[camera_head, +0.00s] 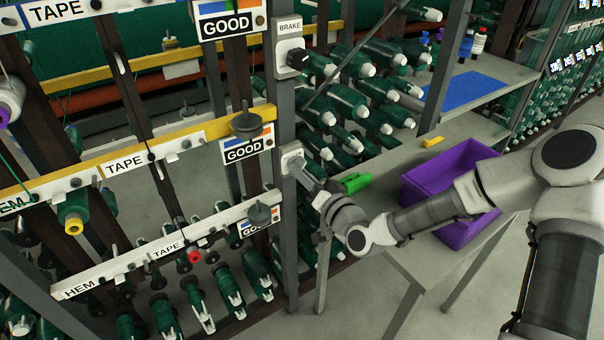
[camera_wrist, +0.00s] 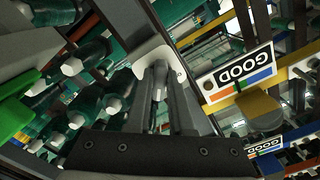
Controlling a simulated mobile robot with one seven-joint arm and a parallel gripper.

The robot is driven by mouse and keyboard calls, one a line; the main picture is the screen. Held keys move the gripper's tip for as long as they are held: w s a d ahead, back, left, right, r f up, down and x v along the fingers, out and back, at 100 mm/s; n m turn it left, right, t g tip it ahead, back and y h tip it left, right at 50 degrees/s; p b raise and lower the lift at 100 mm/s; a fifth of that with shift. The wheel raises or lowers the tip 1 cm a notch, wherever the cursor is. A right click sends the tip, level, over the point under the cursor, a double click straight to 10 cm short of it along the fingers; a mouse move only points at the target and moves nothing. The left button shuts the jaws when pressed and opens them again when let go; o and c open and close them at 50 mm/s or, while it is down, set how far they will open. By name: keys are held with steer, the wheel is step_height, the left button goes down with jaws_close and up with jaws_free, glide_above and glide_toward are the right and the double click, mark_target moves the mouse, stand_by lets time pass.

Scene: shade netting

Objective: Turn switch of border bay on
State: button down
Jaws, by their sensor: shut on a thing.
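A white switch plate (camera_head: 290,155) sits on the grey upright post, below the upper plate marked BRAKE. My gripper (camera_head: 300,168) reaches it from the lower right. In the wrist view my gripper (camera_wrist: 160,88) has its two fingers close together around a small grey lever (camera_wrist: 159,78) in front of the white plate (camera_wrist: 150,60). The fingers cover much of the plate. I cannot read any label on it, and I cannot tell which position the lever is in.
The BRAKE plate (camera_head: 289,28) with its black knob (camera_head: 298,59) is above. A GOOD sign (camera_head: 245,150) and yellow rail (camera_head: 120,160) are left. A purple crate (camera_head: 440,180) and green object (camera_head: 355,182) are on the right bench. Green bobbins crowd behind the post.

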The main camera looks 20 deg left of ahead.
steer(key=shift+m, duration=0.7)
steer(key=c, duration=0.8)
jaws_free()
steer(key=p+v, duration=0.5)
steer(key=v, duration=1.2)
steer(key=shift+d+p, duration=0.2)
steer(key=shift+p, duration=0.2)
